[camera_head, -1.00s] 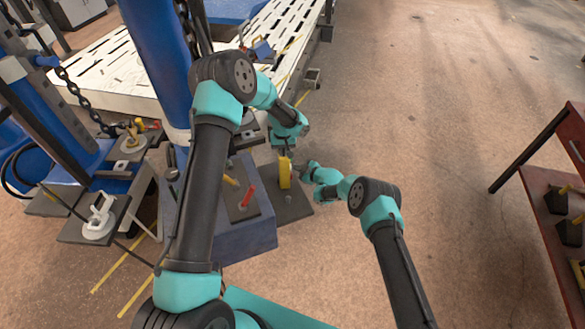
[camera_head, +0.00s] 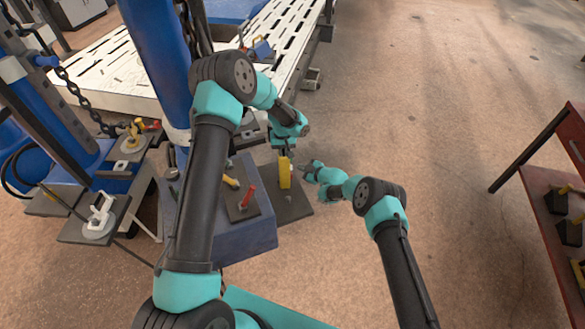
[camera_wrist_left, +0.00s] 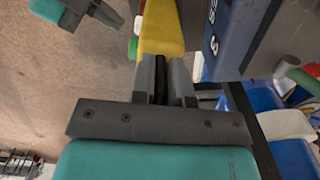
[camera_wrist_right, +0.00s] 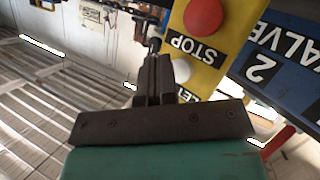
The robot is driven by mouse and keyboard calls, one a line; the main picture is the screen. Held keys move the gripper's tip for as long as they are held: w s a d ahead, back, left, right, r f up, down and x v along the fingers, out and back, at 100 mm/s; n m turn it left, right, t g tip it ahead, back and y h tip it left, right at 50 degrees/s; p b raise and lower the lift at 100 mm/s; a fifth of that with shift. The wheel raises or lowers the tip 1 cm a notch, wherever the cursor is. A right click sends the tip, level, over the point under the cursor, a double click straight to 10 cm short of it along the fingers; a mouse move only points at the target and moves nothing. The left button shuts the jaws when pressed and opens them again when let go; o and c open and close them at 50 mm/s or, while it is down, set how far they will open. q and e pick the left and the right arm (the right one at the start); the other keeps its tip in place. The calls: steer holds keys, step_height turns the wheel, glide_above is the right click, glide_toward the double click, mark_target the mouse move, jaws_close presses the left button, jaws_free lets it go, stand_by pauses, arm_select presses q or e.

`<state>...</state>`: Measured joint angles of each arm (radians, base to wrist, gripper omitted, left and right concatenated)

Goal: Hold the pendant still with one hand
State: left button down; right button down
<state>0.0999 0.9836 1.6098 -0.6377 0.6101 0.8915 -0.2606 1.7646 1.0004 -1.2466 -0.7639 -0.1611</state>
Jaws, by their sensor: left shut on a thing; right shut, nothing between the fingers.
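The pendant (camera_head: 285,173) is a yellow box hanging at the right side of the blue bench in the head view. My left gripper (camera_head: 284,153) is shut on its top end from above; the left wrist view also shows the pendant (camera_wrist_left: 161,28) between the fingers. In the right wrist view the pendant (camera_wrist_right: 205,50) shows a red button (camera_wrist_right: 203,16) over a STOP label, with a pale button below. My right gripper (camera_wrist_right: 155,55) is shut and empty beside the pendant's button face. I cannot tell whether its tips touch the pendant.
A blue panel (camera_wrist_right: 285,65) lettered VALVE 2 is close behind the pendant. A plate with a red handle (camera_head: 246,196) sits left of it on the blue bench. A white slotted table (camera_head: 120,75) stands behind. The floor to the right is clear up to a red table (camera_head: 550,220).

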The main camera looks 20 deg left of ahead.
steer(key=shift+w+d, duration=0.35)
steer(key=shift+d, duration=0.4)
steer(key=shift+w+d, duration=0.4)
steer(key=shift+d, duration=0.4)
steer(key=shift+w+d, duration=0.35)
steer(key=shift+d, duration=0.4)
stand_by(1.8)
steer(key=d, duration=0.1)
steer(key=w+d, duration=0.1)
steer(key=d, duration=0.1)
steer(key=shift+w+d, duration=0.15)
steer(key=shift+w, duration=0.2)
steer(key=shift+s, duration=0.1)
steer(key=s+a, duration=0.3)
steer(key=a, duration=0.5)
steer(key=shift+s, duration=0.35)
steer(key=shift+a, duration=0.1)
stand_by(1.8)
